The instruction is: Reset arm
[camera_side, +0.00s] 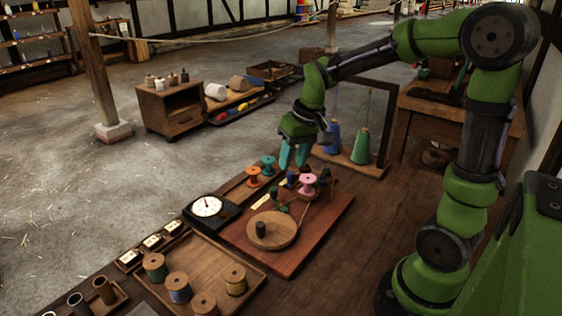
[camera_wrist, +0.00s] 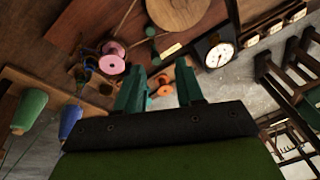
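My gripper (camera_side: 294,156) has teal fingers pointing down above the far end of the bench, near the spools on the wooden board (camera_side: 318,232). In the wrist view the fingers of my gripper (camera_wrist: 158,82) are apart, with no held object visible between them. A pink spool (camera_side: 308,182) stands on the board close to the fingers. An orange spool (camera_side: 253,176) and a teal spool (camera_side: 268,164) stand in a narrow tray to the left. The pink spool (camera_wrist: 112,60) and orange spool (camera_wrist: 164,86) also show in the wrist view.
A round wooden disc (camera_side: 271,232) with a dark green peg lies on the board. A dial scale (camera_side: 207,207) is left of it. A tray (camera_side: 190,262) holds several thread spools in front. A dark frame (camera_side: 392,110) and blue and green cones (camera_side: 361,147) stand behind the gripper.

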